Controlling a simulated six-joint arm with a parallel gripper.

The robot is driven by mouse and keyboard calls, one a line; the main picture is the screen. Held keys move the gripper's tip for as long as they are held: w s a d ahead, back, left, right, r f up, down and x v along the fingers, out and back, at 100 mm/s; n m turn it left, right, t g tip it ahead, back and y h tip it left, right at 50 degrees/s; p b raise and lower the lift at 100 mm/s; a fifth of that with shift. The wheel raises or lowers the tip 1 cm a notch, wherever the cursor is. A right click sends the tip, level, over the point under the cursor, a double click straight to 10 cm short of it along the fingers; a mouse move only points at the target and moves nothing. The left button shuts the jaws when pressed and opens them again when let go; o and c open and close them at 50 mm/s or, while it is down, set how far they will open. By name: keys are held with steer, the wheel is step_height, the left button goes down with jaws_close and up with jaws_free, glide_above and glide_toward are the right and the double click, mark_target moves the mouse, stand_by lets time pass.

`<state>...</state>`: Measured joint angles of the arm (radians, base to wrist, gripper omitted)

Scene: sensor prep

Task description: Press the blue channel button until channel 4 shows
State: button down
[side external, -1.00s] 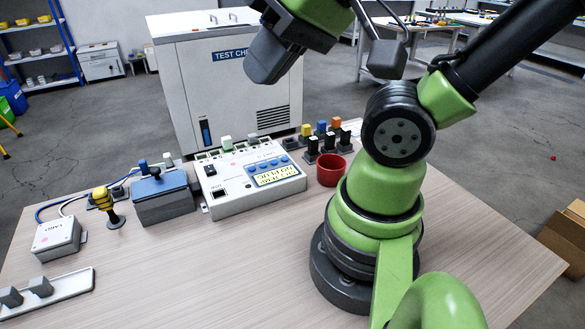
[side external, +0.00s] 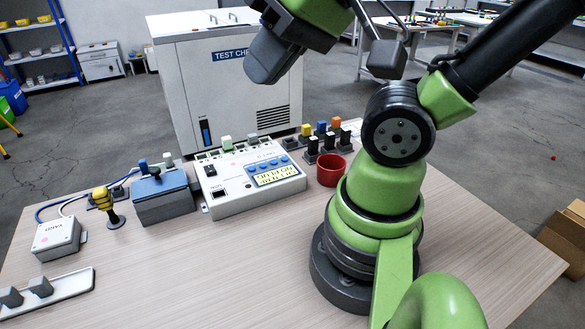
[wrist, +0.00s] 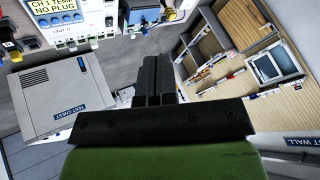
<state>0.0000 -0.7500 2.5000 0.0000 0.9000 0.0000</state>
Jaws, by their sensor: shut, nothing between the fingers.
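The white instrument box (side external: 225,190) stands on the table with a yellow display (side external: 274,178), which appears upside down in the side view. In the wrist view the display (wrist: 57,5) reads "CH 1 TEMP" and "NO PLUG". My gripper (side external: 262,72) is high above the table, behind and above the box, in front of the test chest. Its fingers (wrist: 152,60) are shut and empty, apart from the box and buttons.
The test chest (side external: 190,80) stands behind the box. A red cup (side external: 331,170) and several coloured plugs (side external: 321,132) are right of the box. A blue-topped box (side external: 160,190), a yellow-handled lever (side external: 103,198) and a small grey box (side external: 57,238) are left.

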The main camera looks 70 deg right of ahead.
steer(key=shift+w, duration=0.1)
steer(key=m+g+y, duration=0.6)
steer(key=m+y, duration=0.1)
steer(key=m, duration=1.8)
glide_above(283, 157)
step_height(283, 157, down, 16)
steer(key=shift+r, duration=0.1)
steer(key=shift+f, duration=4.4)
